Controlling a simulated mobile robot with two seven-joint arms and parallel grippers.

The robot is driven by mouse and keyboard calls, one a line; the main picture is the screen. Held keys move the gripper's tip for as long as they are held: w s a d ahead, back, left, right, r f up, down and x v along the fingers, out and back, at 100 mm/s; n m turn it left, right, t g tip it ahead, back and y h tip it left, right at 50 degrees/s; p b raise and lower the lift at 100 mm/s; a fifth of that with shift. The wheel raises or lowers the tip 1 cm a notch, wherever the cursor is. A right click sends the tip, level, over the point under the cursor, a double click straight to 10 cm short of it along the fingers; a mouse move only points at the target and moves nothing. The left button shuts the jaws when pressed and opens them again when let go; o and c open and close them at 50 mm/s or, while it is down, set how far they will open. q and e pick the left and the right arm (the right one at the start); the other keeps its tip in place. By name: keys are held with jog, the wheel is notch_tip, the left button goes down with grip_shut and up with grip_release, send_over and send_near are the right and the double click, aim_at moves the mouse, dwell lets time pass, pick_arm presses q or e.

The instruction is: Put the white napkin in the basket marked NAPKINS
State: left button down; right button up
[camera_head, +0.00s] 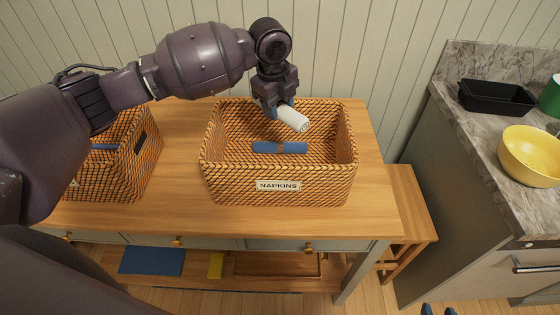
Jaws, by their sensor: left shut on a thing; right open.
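The white napkin (293,119) is a rolled cylinder. My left gripper (280,108) is shut on its left end and holds it over the basket marked NAPKINS (230,184), near the back half of the opening. The basket is rattan and has a pale label on its front wall. A blue rolled napkin (294,148) with a band at its middle lies inside it. The white napkin appears above the basket floor, apart from the blue one.
A second rattan basket (115,168) with something blue in it stands on the wooden table (377,196) at the left, partly hidden by my arm. A stone counter at the right holds a black tray (497,98) and a yellow bowl (530,155). The table right of the NAPKINS basket is clear.

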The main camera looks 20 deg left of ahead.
pick_arm(q)
notch_tip(320, 180, down, 12)
jog(key=shift+d+f, duration=0.1)
jog(key=shift+f, duration=2.8)
pick_arm(e)
jog(key=shift+d, duration=0.15)
pick_arm(q)
jog(key=shift+f, duration=0.1)
jog(key=c, duration=0.7)
grip_release()
jog(key=shift+o, duration=0.3)
pick_arm(e)
jog(key=shift+s, duration=0.1)
jog(key=shift+s, duration=0.1)
pick_arm(q)
jog(key=shift+r, duration=0.4)
notch_tip(320, 180, up, 11)
jog(key=s, duration=0.1)
jog(key=shift+s+a+r, duration=0.15)
jog(key=shift+a+r, duration=0.05)
jog(key=shift+a, duration=0.15)
pick_arm(e)
jog(key=shift+w, duration=0.25)
